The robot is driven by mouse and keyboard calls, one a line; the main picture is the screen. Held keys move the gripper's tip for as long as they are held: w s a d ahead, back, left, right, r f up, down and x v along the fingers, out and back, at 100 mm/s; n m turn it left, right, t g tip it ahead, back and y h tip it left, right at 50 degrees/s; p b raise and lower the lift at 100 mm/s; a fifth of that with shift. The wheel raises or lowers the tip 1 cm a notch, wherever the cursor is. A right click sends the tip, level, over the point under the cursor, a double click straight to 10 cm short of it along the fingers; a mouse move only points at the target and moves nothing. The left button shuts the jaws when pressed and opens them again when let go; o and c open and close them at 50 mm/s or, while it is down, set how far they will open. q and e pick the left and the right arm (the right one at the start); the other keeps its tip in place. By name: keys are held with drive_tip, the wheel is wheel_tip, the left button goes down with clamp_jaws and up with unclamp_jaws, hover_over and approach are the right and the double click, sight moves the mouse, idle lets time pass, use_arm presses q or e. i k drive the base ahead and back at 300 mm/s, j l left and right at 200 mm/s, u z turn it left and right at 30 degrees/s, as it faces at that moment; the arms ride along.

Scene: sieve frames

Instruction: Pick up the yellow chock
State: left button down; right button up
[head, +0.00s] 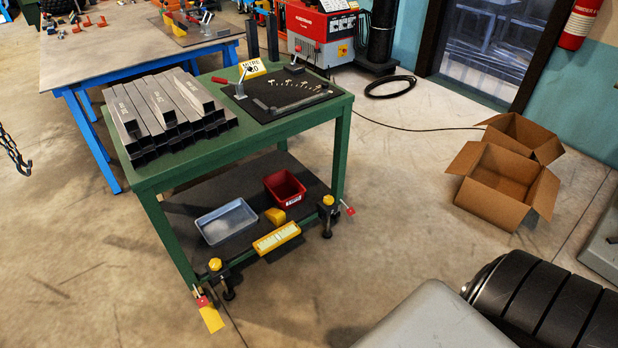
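A small yellow wedge-shaped block (275,216), which looks like the chock, lies on the dark lower shelf (240,182) of the green table (252,131). It sits just in front of a red bin (285,188) and to the right of a grey-blue tray (226,222). A longer yellow bar with a pale label (277,237) runs along the shelf's front edge. Neither of my grippers is in view.
Square metal tubes (165,112) and a dark board with a lever clamp (283,90) fill the green tabletop. Black posts with yellow knobs (327,202) stand at the shelf's front corners. Open cardboard boxes (503,182) stand at right. Floor in front is mostly clear.

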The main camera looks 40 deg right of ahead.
sight(277, 218)
drive_tip(key=z, duration=0.9)
drive_tip(key=i+l+u, duration=0.4)
drive_tip(key=i, duration=0.5)
drive_tip(key=i+l+u, duration=0.4)
drive_tip(key=i+l, duration=0.45)
